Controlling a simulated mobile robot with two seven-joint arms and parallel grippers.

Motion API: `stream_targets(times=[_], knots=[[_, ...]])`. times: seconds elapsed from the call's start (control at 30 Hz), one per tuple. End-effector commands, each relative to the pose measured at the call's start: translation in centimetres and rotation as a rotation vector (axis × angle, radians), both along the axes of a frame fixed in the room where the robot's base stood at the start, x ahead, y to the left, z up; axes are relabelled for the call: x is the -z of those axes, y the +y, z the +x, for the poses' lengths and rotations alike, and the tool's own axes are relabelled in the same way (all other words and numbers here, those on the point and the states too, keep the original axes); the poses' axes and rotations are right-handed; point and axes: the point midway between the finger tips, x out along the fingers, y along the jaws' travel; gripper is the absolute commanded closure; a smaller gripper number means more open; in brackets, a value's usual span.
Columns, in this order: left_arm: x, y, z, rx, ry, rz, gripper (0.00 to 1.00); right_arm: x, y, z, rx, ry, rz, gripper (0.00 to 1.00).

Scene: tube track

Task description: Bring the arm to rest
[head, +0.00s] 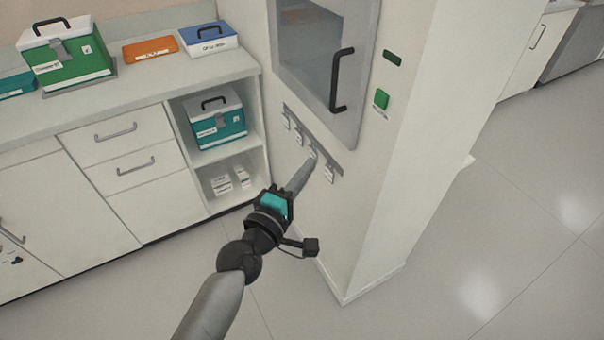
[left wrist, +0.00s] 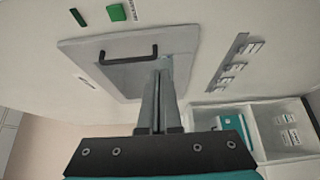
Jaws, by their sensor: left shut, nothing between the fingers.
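My left arm reaches in from the bottom of the head view. My left gripper (head: 304,170) is shut and empty, its fingers pointing up and right toward the wall with the hatch. In the head view its tip overlaps the lower part of a small rail (head: 310,143) with several white tags; I cannot tell whether it touches. In the left wrist view the shut fingers (left wrist: 160,75) stand in the middle, in front of the grey hatch door (left wrist: 110,75), with the tagged rail (left wrist: 229,60) to their right. My right gripper is in neither view.
The hatch door has a black handle (head: 341,80); a green button (head: 381,99) is beside it. A counter (head: 120,98) at left holds a green case (head: 90,68), an orange box (head: 150,49) and a blue box (head: 208,46). A teal case (head: 218,130) stands on a shelf. Floor at right is clear.

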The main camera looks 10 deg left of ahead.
Motion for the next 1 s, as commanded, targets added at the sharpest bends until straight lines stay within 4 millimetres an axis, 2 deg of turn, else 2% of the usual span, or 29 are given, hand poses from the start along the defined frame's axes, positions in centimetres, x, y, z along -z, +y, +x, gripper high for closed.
stream_targets(times=[0.13, 0.37, 0.47, 0.57, 0.67, 0.7, 0.77, 0.8, 0.87, 0.9, 0.97, 1.0], knots=[[0.0, 0.3, -1.1, 0.000, -0.001, -0.001, 1.00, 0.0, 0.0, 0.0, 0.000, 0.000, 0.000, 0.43], [0.0, 0.4, -1.5, 0.000, 0.000, -0.001, 1.00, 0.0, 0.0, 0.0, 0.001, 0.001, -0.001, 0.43], [1.3, 0.4, -1.5, 0.000, 0.018, 0.028, 1.00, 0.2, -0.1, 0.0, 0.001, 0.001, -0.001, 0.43], [5.3, 0.6, -1.8, 0.004, 0.075, 0.122, 1.00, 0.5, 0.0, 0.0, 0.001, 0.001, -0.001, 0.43], [11.8, 0.9, -3.0, 0.025, 0.169, 0.284, 1.00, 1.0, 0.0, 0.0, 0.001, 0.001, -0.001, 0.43], [14.8, 1.1, -3.8, 0.041, 0.210, 0.361, 1.00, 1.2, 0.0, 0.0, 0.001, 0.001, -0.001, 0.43], [19.3, 1.5, -5.3, 0.073, 0.275, 0.479, 1.00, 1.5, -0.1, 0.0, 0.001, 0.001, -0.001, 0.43], [22.1, 1.8, -6.5, 0.100, 0.317, 0.555, 1.00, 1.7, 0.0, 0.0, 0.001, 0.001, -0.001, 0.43], [26.2, 2.3, -8.6, 0.148, 0.378, 0.666, 1.00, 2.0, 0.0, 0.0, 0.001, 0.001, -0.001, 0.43], [28.8, 2.7, -10.2, 0.186, 0.418, 0.739, 1.00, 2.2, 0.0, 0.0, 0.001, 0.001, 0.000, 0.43], [32.6, 3.3, -12.9, 0.250, 0.477, 0.846, 1.00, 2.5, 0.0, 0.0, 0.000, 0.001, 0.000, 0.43], [34.9, 3.8, -14.9, 0.298, 0.514, 0.915, 1.00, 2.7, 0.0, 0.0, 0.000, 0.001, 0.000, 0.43]])
